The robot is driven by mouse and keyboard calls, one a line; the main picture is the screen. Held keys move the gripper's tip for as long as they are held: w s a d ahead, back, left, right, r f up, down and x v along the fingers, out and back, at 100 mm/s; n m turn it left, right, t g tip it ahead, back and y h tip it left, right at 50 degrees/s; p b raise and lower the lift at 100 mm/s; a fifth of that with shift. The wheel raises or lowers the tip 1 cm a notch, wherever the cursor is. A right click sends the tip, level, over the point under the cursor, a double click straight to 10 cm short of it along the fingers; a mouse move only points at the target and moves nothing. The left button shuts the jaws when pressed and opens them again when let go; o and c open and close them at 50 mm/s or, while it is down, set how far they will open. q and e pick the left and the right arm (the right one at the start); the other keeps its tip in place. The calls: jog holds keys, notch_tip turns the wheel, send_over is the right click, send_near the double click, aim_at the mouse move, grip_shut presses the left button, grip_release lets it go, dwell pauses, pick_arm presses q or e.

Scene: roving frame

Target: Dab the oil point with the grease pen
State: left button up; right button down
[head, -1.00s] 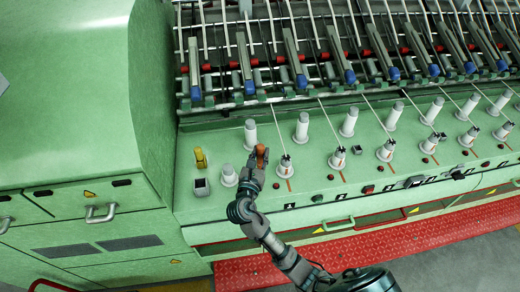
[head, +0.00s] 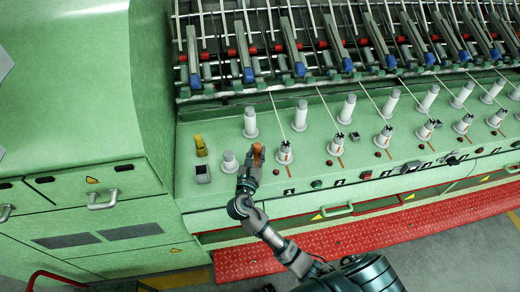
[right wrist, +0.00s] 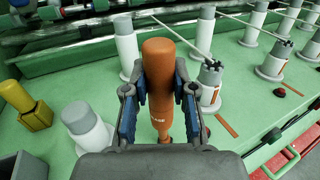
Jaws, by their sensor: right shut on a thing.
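My right gripper (head: 256,160) is shut on an orange grease pen (head: 258,152) above the green machine panel (head: 225,195). In the right wrist view the pen (right wrist: 158,75) stands between the two fingers (right wrist: 157,104), its thick end up and its narrow end down. The narrow end is partly hidden low between the fingers, and I cannot tell whether it touches the panel. Small dark red spots show on the panel, one of them (right wrist: 278,92) to the right of the pen. I cannot tell which mark is the oil point. My left gripper is not in view.
A short white spool (head: 229,162) is left of the gripper and a threaded spool (head: 284,153) is right. A tall white spool (head: 250,122) stands behind. A yellow part (head: 200,146) is farther left. A red step (head: 330,245) runs along the front.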

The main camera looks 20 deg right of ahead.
jog(key=shift+a, duration=0.3)
jog(key=shift+d, duration=0.8)
jog(key=shift+d+p, duration=0.25)
jog(key=shift+p, duration=0.2)
jog(key=shift+a, duration=0.55)
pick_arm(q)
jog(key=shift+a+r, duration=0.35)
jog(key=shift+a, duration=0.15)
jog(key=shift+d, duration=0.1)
pick_arm(e)
jog(key=shift+d, duration=0.1)
